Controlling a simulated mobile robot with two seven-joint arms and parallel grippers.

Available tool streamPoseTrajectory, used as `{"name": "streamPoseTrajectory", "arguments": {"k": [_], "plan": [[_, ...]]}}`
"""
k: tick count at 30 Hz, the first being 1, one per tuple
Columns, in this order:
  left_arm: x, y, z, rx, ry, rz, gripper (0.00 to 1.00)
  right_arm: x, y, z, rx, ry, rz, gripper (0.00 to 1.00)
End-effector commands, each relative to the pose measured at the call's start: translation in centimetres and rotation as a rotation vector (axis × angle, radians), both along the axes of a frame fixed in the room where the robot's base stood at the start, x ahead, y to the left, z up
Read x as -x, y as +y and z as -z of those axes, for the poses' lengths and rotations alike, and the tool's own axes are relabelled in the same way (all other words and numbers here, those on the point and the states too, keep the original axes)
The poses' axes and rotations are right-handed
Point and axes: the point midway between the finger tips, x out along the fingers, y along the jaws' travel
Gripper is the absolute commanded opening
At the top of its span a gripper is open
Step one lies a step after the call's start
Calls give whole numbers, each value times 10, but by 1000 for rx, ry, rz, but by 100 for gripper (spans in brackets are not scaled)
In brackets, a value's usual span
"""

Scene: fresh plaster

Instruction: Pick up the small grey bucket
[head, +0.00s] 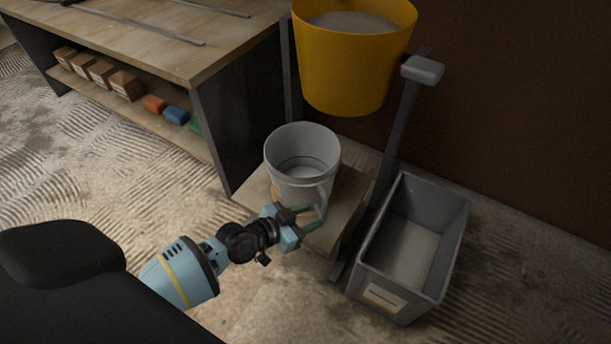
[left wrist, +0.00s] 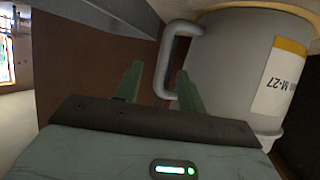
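The small grey bucket (head: 302,158) stands upright on a low wooden stand, with some pale material inside. Its side handle points toward my left gripper. In the left wrist view the bucket (left wrist: 225,75) fills the right side, with a white label reading M-27 and a yellow band. My left gripper (head: 312,217) is at the handle, its green fingers apart. In the left wrist view the handle (left wrist: 168,60) shows between the two fingertips (left wrist: 160,80), with a gap visible at the left finger. Contact at the right finger is unclear. My right gripper is not in view.
A large yellow bucket (head: 352,62) sits above and behind the grey one. A grey rectangular bin (head: 446,250) stands on the floor at right. A workbench (head: 190,65) with boxes on its shelf is at left. The low stand (head: 348,190) has a dark post beside it.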

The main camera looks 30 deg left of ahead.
Motion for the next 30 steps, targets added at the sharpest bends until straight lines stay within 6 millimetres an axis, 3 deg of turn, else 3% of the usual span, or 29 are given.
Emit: {"name": "streamPoseTrajectory", "arguments": {"k": [8, 18, 28, 30], "plan": [[-11, -5, 7, 0, 1, 0, 40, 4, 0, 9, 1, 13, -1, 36], [-47, -18, 27, 2, 2, 0, 40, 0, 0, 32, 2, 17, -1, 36], [-52, -20, 27, 0, 1, 0, 40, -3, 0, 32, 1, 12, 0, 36], [-52, -20, 27, 0, 1, 0, 30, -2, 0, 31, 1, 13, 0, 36]]}}
